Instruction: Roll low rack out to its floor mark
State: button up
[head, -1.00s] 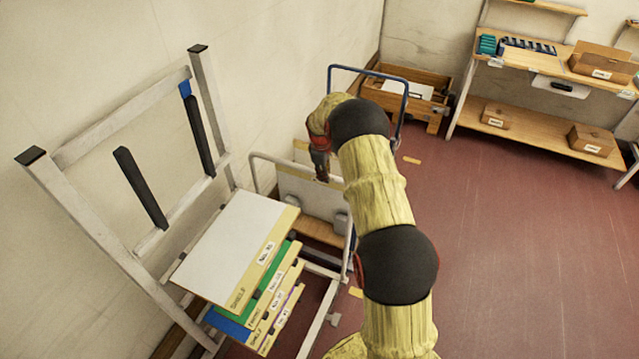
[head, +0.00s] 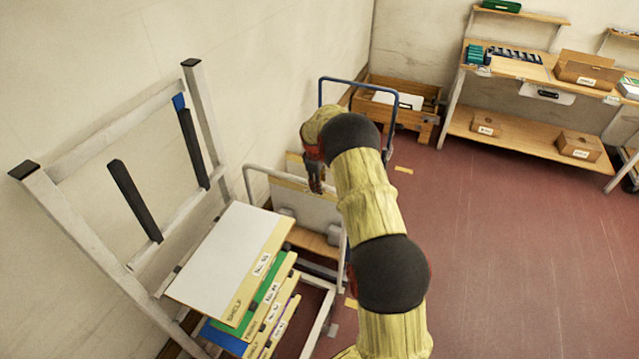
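A low rack with a pale tubular handle (head: 252,171) stands along the left wall, with a wooden deck (head: 312,242) and upright pale panels (head: 305,205) on it. I cannot tell for certain that it is the task's rack. Small orange tape marks lie on the floor, one at the far side (head: 404,170) and one near the rack's front (head: 350,303). My gripper (head: 316,180) points down above the rack's panels, near its right side. Its fingers are small and dark; whether they are apart or touching anything is unclear. My arm hides part of the rack and floor.
A tall white frame (head: 205,110) with stacked labelled boards (head: 228,262) stands at the near left. A workbench (head: 460,122) stands at the back right. The red floor at right is clear.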

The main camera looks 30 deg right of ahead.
notch_tip(320, 180, up, 12)
jog(key=s+a, duration=0.1)
jog(key=a, duration=0.1)
jog(key=shift+s+f, duration=0.15)
dwell(0.4)
jog(key=shift+m, duration=0.3)
